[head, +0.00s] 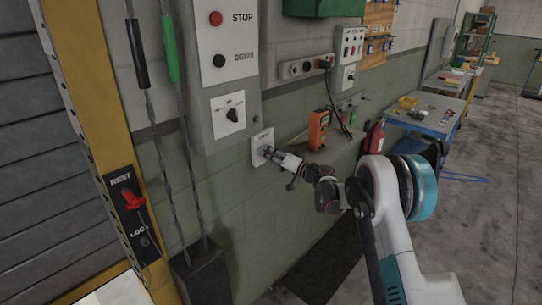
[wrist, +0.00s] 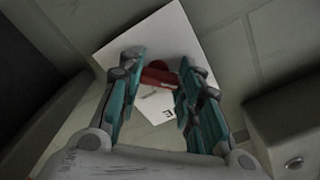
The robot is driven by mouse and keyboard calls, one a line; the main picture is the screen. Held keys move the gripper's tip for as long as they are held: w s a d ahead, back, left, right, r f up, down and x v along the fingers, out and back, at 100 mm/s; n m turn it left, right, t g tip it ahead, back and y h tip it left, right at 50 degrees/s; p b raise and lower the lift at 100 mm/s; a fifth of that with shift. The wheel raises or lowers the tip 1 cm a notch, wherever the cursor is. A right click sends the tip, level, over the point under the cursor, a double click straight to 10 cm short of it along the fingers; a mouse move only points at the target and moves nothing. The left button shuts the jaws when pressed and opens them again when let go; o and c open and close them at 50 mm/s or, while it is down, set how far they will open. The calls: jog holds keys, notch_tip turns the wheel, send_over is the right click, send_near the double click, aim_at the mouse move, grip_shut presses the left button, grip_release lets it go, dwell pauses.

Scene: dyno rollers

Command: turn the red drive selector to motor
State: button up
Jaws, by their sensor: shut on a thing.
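The red drive selector (wrist: 158,76) sits on a white square plate (wrist: 118,42) on the wall. In the wrist view it shows between the two teal fingers of my gripper (wrist: 158,88), which is shut on it. The plate carries small lettering, part of it covered by the fingers. In the head view the plate (head: 261,139) is on the green wall below the grey control box. My gripper (head: 268,153) reaches it from the right there and hides most of the selector.
A grey control box (head: 221,75) with a stop button and a black rotary switch is above left. An orange handheld unit (head: 318,129) hangs to the right. Open floor lies at the far right.

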jog(key=o, duration=1.1)
jog(key=shift+c, duration=0.2)
jog(key=v, duration=1.2)
